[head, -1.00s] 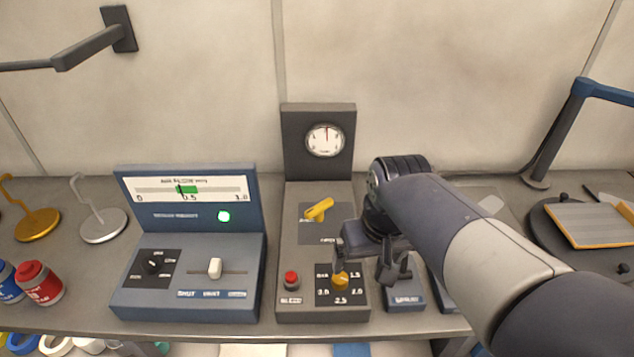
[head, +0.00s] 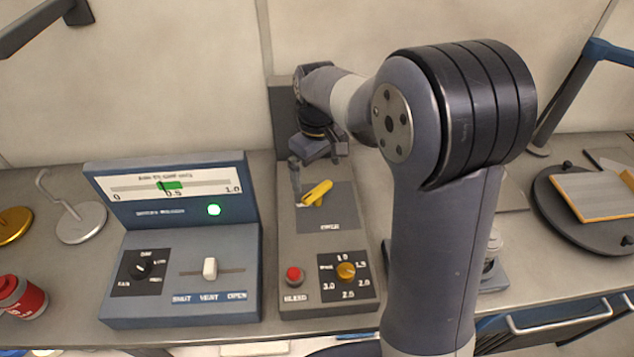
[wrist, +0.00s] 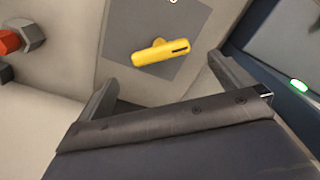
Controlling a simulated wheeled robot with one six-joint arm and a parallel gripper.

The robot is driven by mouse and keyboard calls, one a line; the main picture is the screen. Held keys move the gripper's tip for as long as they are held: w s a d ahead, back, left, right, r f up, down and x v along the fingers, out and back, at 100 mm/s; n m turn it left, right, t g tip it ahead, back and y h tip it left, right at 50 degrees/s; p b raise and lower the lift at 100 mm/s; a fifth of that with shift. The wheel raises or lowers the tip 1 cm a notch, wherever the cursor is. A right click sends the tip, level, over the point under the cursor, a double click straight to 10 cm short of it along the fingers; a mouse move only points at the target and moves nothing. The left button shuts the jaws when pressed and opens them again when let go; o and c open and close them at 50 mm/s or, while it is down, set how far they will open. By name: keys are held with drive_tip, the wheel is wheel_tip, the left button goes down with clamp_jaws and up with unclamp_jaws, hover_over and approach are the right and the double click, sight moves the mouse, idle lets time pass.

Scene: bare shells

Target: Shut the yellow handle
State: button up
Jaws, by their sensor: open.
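The yellow handle (head: 316,193) sits on a dark grey plate on the sloped top of the grey panel (head: 290,250). It is tilted, its right end higher in the head view. In the wrist view the handle (wrist: 160,52) lies just beyond the gap between the fingers. My gripper (head: 317,175) is open and empty, above and just behind the handle, with one finger close to the handle's left end. I cannot tell whether it touches. In the wrist view both fingers of my gripper (wrist: 165,85) are spread apart.
An orange knob (head: 346,271) and a red button (head: 294,276) sit on the panel's front part. A blue console (head: 181,285) with a white slider (head: 210,268) and a green light (head: 214,210) stands close on the left. A round dark stand (head: 565,220) is at the right.

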sight(317, 189)
wheel_tip(317, 189, down, 6)
drive_tip(key=shift+p, duration=0.3)
drive_tip(key=shift+c, duration=0.2)
drive_tip(key=c, duration=0.9)
drive_tip(key=shift+o, duration=0.2)
drive_tip(key=shift+m, duration=0.4)
drive_tip(key=m, duration=0.3)
drive_tip(key=shift+m+b, duration=0.3)
drive_tip(key=shift+b, duration=0.1)
drive_tip(key=shift+m, duration=1.8)
